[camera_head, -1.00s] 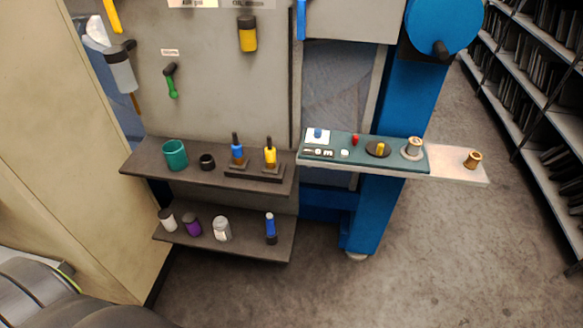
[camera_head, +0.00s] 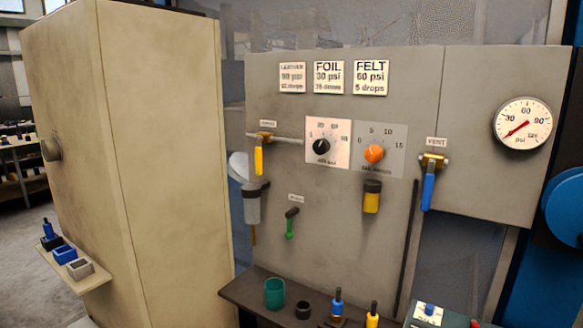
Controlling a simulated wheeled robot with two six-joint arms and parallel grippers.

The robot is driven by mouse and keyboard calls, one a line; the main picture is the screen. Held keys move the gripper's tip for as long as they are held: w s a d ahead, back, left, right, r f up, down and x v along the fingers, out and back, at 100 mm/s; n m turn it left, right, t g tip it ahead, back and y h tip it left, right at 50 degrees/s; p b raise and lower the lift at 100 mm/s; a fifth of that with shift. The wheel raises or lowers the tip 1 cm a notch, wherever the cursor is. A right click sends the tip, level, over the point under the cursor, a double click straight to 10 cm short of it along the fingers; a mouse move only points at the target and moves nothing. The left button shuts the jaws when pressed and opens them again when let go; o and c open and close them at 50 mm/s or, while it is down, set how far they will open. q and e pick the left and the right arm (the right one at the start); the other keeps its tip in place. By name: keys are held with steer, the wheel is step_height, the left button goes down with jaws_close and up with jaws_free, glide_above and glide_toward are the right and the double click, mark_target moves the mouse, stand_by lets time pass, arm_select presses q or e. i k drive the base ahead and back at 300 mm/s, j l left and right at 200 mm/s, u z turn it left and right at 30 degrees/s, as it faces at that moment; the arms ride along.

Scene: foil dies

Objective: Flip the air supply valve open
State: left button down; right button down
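A brass valve with a yellow lever (camera_head: 259,160) is on the left of the grey wall panel, on a thin horizontal pipe. Its lever hangs straight down, across the pipe. The small label (camera_head: 267,124) above it is too small to read surely. A second brass valve with a blue lever (camera_head: 428,192), labelled VENT, is on the right, its lever also hanging down. A small green lever (camera_head: 290,224) is lower on the panel, tilted slightly. The pressure gauge (camera_head: 524,124) at the right has its red needle toward the low end. Neither gripper shows.
A black-knob dial (camera_head: 322,146) and an orange-knob dial (camera_head: 374,153) sit mid-panel. A clear filter bowl (camera_head: 251,206) hangs below the yellow lever. A tall beige cabinet (camera_head: 165,140) stands at left. A dark shelf (camera_head: 245,291) with cups and tools juts out below.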

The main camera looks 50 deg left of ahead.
mark_target(257, 149)
steer(key=u, duration=1.7)
steer(key=i+j, duration=0.15)
steer(key=j, duration=0.2)
steer(key=i+j, duration=0.2)
steer(key=i+j+z, duration=0.1)
steer(key=j, duration=0.35)
steer(key=i+j, duration=0.35)
steer(key=j, duration=0.3)
steer(key=i+j, duration=0.15)
steer(key=j, duration=0.2)
steer(key=z, duration=0.05)
